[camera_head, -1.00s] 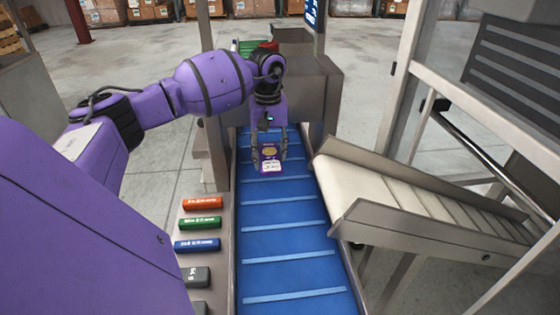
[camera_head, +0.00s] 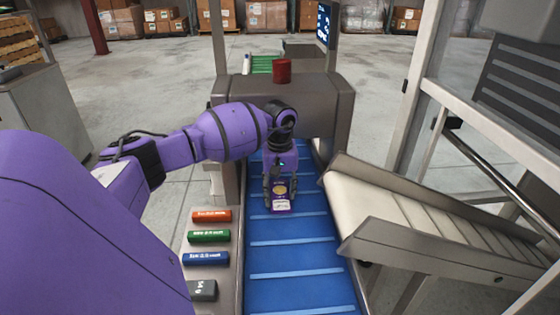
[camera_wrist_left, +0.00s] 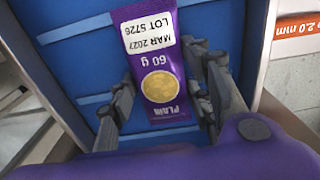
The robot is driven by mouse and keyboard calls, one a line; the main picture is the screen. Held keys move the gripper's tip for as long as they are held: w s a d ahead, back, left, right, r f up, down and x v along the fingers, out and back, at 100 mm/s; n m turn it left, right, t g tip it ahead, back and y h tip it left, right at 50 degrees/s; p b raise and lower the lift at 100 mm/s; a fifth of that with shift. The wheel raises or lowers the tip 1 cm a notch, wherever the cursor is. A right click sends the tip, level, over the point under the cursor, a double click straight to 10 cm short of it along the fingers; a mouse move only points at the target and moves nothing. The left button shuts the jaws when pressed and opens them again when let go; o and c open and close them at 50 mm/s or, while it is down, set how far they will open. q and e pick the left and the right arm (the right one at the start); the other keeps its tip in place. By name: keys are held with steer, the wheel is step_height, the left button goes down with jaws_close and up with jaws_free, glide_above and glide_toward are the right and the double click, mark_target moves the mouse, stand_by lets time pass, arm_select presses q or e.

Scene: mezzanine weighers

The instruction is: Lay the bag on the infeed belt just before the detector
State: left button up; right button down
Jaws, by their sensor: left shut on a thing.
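The bag (camera_head: 282,194) is a small purple packet with a gold disc and a white label. My left gripper (camera_head: 281,200) is shut on it, one finger on each side, over the blue infeed belt (camera_head: 295,257). It is in front of the detector (camera_head: 318,98), a grey-brown tunnel housing across the belt. In the left wrist view the bag (camera_wrist_left: 150,50) shows its label face, reading "60 g", between the fingers (camera_wrist_left: 158,80), with blue belt behind it. I cannot tell whether the bag touches the belt. My right gripper is not in view.
Orange (camera_head: 211,215), green (camera_head: 208,236) and blue (camera_head: 205,258) test bars lie on the ledge left of the belt. A pale inclined conveyor (camera_head: 400,207) stands close on the right. A red beacon (camera_head: 282,70) stands on the detector. The nearer belt is clear.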

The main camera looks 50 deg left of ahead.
mark_target(280, 190)
arm_select(q)
steer(key=o, duration=1.1)
steer(key=shift+o, duration=0.2)
steer(key=shift+r, duration=0.1)
step_height(280, 190, up, 12)
